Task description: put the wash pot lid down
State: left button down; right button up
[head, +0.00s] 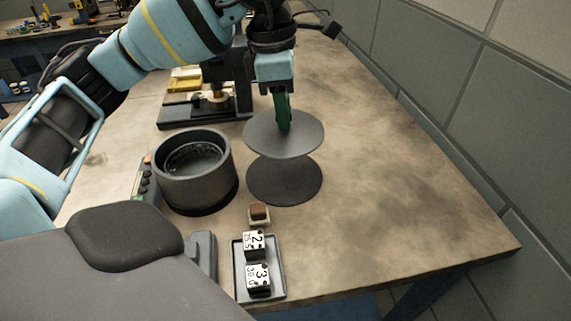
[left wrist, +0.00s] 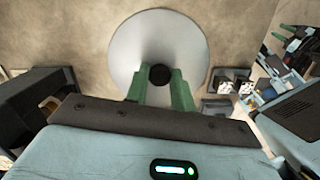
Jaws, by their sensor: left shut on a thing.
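The wash pot lid (head: 270,137) is a flat grey disc. My left gripper (head: 284,125) is shut on its knob and holds it level above the table. The lid also shows in the left wrist view (left wrist: 160,35), with the dark knob between the green fingers of my left gripper (left wrist: 161,85). A dark round mat or shadow (head: 284,184) lies on the table just below the lid; I cannot tell which. The wash pot (head: 215,185) is a dark open cylinder left of the lid. My right gripper is not in view.
A tray (head: 238,272) holds two numbered blocks (head: 257,262) near the front edge. A small brown-topped block (head: 259,213) lies behind it. A black stand (head: 190,113) is at the back. The table (head: 400,190) is clear to the right, up to the wall.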

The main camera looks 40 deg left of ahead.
pick_arm(q)
jog(key=shift+s+f, duration=0.1)
jog(key=shift+f, duration=4.85)
jog(key=shift+b, duration=0.3)
jog(key=shift+f, duration=0.2)
jog(key=c, duration=1.2)
grip_release()
jog(key=shift+r, duration=0.2)
jog(key=r, duration=0.8)
jog(key=s+a+r+p, duration=0.1)
jog(key=r, duration=0.3)
jog(key=shift+f, duration=0.1)
